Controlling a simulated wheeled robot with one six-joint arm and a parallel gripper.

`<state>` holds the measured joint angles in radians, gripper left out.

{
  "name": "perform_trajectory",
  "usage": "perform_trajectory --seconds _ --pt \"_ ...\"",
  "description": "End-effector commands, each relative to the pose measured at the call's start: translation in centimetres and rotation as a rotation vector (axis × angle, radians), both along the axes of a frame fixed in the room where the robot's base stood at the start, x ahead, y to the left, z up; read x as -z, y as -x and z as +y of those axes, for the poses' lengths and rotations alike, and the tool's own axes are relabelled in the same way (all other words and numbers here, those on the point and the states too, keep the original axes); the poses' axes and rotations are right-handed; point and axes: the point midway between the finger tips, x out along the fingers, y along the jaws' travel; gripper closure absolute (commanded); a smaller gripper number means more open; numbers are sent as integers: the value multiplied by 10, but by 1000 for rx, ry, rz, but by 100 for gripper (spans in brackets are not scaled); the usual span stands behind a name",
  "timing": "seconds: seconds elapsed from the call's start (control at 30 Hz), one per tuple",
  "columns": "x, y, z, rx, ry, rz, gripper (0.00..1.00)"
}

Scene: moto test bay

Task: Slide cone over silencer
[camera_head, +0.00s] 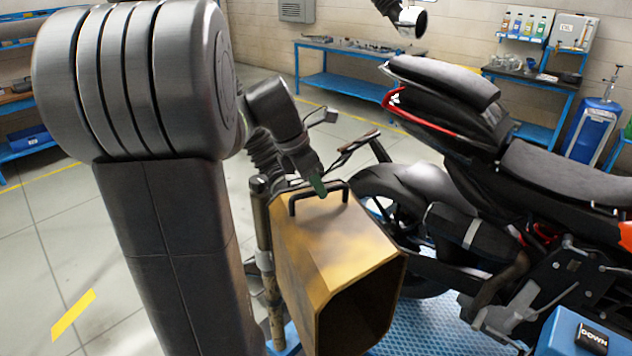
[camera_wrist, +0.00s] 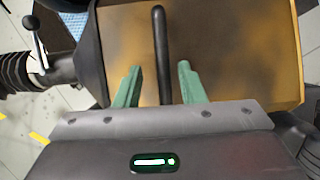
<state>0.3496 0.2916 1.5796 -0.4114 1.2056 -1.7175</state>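The cone (camera_head: 335,250) is a scuffed yellow-brown box-like hood with a dark open mouth facing the lower right. It stands upright beside a rusty post, with a black bar handle (camera_head: 318,190) on top. In the wrist view the cone (camera_wrist: 225,45) fills the upper middle and its handle (camera_wrist: 161,50) runs between my green fingers. My gripper (camera_wrist: 160,82) is open, one finger on each side of the handle with gaps showing. The dark silencer (camera_head: 462,226) with a silver band is on the motorcycle, right of the cone and apart from it.
The motorcycle (camera_head: 540,180) fills the right side, above a blue textured platform (camera_head: 425,325). A post (camera_head: 264,235) stands close at the cone's left. A blue workbench (camera_head: 345,85) is at the back wall. Grey floor is open at left.

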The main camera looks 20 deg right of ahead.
Motion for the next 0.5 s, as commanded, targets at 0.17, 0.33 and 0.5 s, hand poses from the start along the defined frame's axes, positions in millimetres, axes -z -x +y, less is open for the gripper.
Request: perform_trajectory --seconds 0.17,0.33,0.5 --pt "1 1 0 0 0 3 64" --pt "-3 0 1 0 0 2 64" --pt "-25 -1 11 -2 1 -2 64"
